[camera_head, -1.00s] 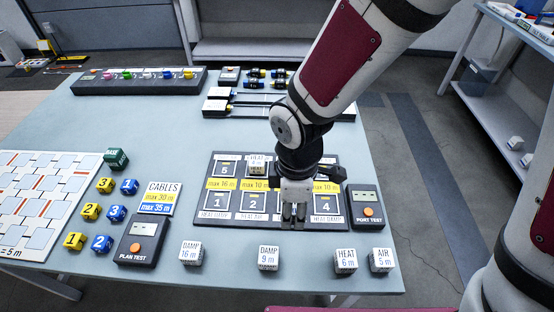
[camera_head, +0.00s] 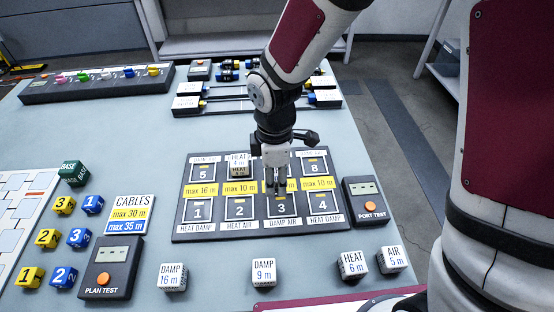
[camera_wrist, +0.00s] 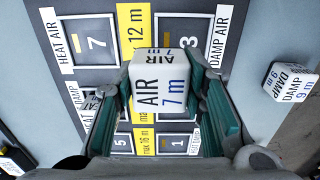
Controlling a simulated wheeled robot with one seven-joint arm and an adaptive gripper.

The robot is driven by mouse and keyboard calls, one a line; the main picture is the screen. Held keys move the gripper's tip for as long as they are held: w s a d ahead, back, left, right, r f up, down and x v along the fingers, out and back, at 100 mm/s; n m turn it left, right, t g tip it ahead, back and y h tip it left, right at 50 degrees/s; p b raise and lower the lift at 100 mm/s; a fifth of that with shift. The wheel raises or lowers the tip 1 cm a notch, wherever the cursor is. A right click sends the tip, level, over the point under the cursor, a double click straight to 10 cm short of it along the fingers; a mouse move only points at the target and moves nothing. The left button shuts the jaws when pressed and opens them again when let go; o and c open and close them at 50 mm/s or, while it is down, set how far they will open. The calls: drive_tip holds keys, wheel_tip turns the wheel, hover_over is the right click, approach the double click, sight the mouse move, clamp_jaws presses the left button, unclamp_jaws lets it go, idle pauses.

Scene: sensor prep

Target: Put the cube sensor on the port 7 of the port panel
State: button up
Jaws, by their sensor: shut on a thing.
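My gripper (camera_head: 276,188) is above the port panel (camera_head: 178,237), between the far row and the near row. In the wrist view my gripper (camera_wrist: 160,120) is shut on a white cube sensor (camera_wrist: 160,88) marked AIR 7 m. The cube is not clearly visible in the head view. Port 7 (camera_wrist: 97,43) is empty in the wrist view, labelled HEAT AIR, ahead and left of the held cube. In the head view my gripper hides port 7. Port 3 (camera_head: 281,206) is empty. A HEAT 4 m cube (camera_head: 239,167) sits on port 6.
DAMP 16 m (camera_head: 172,278), DAMP 9 m (camera_head: 264,273), HEAT 6 m (camera_head: 352,265) and AIR 5 m (camera_head: 392,259) cubes stand along the table's front. The port tester (camera_head: 366,203) is right of the panel. The plan tester (camera_head: 107,267) and numbered cubes are left.

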drive_tip(key=w, duration=0.6)
drive_tip(key=w+d+f, duration=0.1)
drive_tip(key=w, duration=0.1)
drive_tip(key=shift+w+d, duration=0.1)
drive_tip(key=shift+w, duration=0.3)
drive_tip(key=shift+f, duration=1.7)
drive_tip(key=shift+s+f+b, duration=0.1)
drive_tip(key=shift+f+b, duration=0.3)
drive_tip(key=shift+b, duration=0.1)
drive_tip(key=shift+s+d+f, duration=0.1)
drive_tip(key=shift+f, duration=0.1)
drive_tip(key=o, duration=0.9)
drive_tip(key=shift+c, duration=0.2)
drive_tip(key=o, duration=0.3)
drive_tip(key=shift+f, duration=0.2)
drive_tip(key=shift+r, duration=0.15)
